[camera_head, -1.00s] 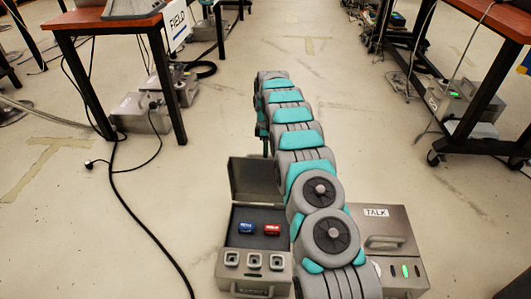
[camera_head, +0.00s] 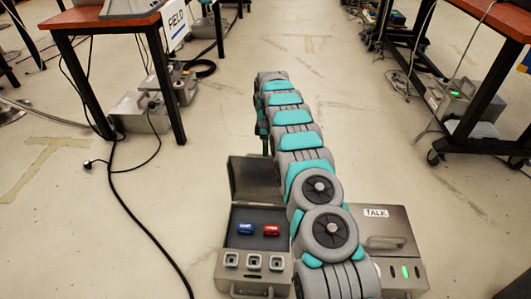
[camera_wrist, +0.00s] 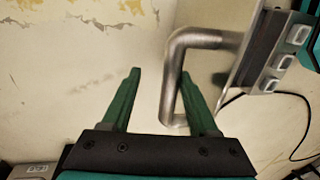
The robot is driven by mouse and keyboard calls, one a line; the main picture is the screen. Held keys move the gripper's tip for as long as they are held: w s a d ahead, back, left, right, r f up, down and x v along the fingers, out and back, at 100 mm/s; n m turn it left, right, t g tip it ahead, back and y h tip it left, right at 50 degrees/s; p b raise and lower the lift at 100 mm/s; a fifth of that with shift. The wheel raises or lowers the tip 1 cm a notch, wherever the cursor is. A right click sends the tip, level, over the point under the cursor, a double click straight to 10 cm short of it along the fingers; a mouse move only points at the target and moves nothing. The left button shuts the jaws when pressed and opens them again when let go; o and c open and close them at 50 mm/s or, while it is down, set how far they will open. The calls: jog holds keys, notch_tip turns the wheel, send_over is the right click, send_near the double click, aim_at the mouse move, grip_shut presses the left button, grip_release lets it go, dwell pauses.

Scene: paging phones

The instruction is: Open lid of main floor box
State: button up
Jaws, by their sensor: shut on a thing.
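The main floor box (camera_head: 252,283) is a grey metal case at the bottom centre of the head view. Its lid (camera_head: 255,180) stands upright at the back, open. Inside lie a blue piece (camera_head: 246,229) and a red piece (camera_head: 271,230), behind a row of three square sockets. My arm reaches past the box's right side; its end is behind the lid. In the wrist view, a bent metal handle (camera_wrist: 172,80) passes between the green fingers of my gripper (camera_wrist: 168,85), close to the right finger. The box's sockets (camera_wrist: 283,62) show at the upper right.
A closed grey case labelled TALK (camera_head: 385,235) sits right of the open box, partly behind my arm. A black cable (camera_head: 125,205) runs along the floor on the left. Desks (camera_head: 100,20) stand on both sides. The floor ahead is clear.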

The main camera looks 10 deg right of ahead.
jog(key=shift+o, duration=0.3)
notch_tip(320, 180, up, 8)
jog(key=w, duration=0.1)
jog(key=shift+w+d+f, duration=0.2)
jog(key=shift+d, duration=0.05)
dwell(0.6)
